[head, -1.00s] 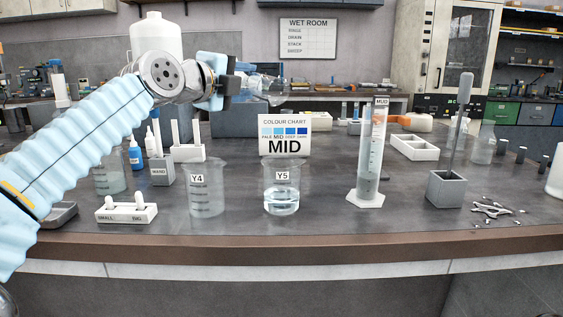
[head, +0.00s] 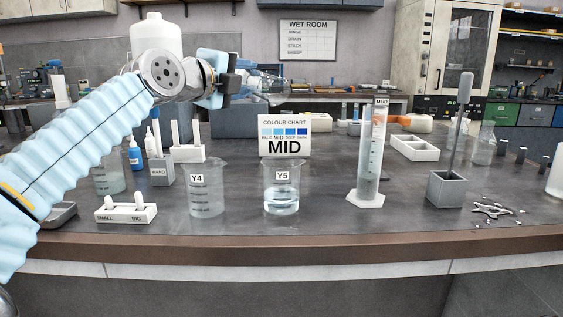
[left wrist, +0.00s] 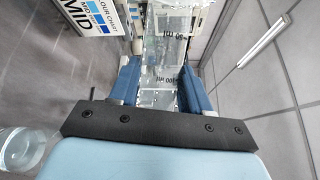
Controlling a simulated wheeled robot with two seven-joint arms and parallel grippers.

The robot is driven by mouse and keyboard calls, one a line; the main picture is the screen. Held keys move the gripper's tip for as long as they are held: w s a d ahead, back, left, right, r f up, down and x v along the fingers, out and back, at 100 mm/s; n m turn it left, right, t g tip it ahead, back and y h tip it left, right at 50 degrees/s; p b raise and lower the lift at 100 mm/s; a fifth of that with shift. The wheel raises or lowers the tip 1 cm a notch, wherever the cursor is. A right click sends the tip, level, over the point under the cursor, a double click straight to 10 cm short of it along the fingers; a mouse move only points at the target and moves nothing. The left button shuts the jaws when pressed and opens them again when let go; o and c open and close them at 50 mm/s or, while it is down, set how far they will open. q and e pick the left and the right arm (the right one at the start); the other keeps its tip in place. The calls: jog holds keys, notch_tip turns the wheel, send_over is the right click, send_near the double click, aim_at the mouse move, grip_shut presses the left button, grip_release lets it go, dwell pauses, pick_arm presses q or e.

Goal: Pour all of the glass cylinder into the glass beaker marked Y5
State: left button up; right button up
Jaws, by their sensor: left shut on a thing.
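My left gripper (head: 230,80) is shut on the glass cylinder (head: 262,84), held high above the bench and tipped to about level in the head view. In the left wrist view the clear cylinder (left wrist: 165,50) with dark ml marks sits between the blue fingers (left wrist: 160,88). I cannot make out liquid in it. The glass beaker marked Y5 (head: 281,188) stands upright on the bench, below and a little right of the cylinder, with clear liquid in its lower part. A beaker (left wrist: 18,145) with its label unreadable shows at the left wrist view's left edge. My right gripper is not in view.
Beaker Y4 (head: 206,190) stands left of Y5. A tall cylinder marked MUD (head: 370,155) stands to the right. The colour chart (head: 285,136), reading MID, stands behind Y5. A grey holder with a rod (head: 447,190) is further right. Bench between Y5 and MUD is clear.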

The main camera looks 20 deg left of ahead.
aim_at(250, 74)
pick_arm(q)
jog(key=shift+s+d+r+m+t+h+b, duration=0.15)
jog(key=shift+s+d+r+m+t+b, duration=0.15)
jog(key=shift+r+m, duration=0.3)
jog(key=shift+s+d+r+m+t+h+b, duration=0.1)
jog(key=shift+d+r+m+t+h+b, duration=0.1)
jog(key=shift+r+m+b, duration=0.4)
dwell(2.6)
jog(key=shift+s+d+r+m+t+h+b, duration=0.15)
jog(key=shift+s+d+r+m+t+b, duration=0.2)
jog(key=shift+m, duration=0.4)
jog(key=shift+s+d+r+m+t+h+b, duration=0.1)
jog(key=shift+s+d+r+m+t+b, duration=0.1)
jog(key=shift+d+r+m+b, duration=0.4)
dwell(2.9)
